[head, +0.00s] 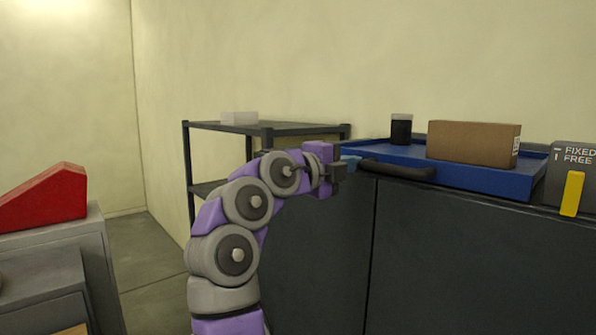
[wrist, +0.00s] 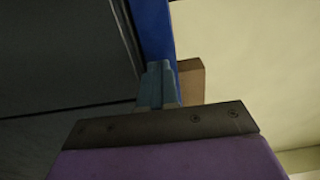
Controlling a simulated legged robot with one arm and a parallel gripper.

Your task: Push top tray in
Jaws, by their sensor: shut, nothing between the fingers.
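The blue top tray (head: 480,180) lies on the dark cabinet (head: 450,250), with a dark curved handle (head: 398,170) along its front left edge. A brown box (head: 470,142) and a dark jar with a pale lid (head: 401,130) stand in it. My gripper (head: 352,162) is shut and empty at the tray's left front corner, close to the handle's left end. I cannot tell whether it touches. In the wrist view my shut blue-grey fingers (wrist: 158,84) overlap the blue tray side (wrist: 156,30), and the brown box (wrist: 191,80) shows behind them.
A grey panel marked "FIXED FREE" (head: 573,160) with a yellow lever (head: 572,194) stands right of the tray. A dark shelf rack (head: 290,129) holding a pale block (head: 239,118) stands behind my arm. A red wedge (head: 48,198) sits on a grey unit (head: 60,240) at left.

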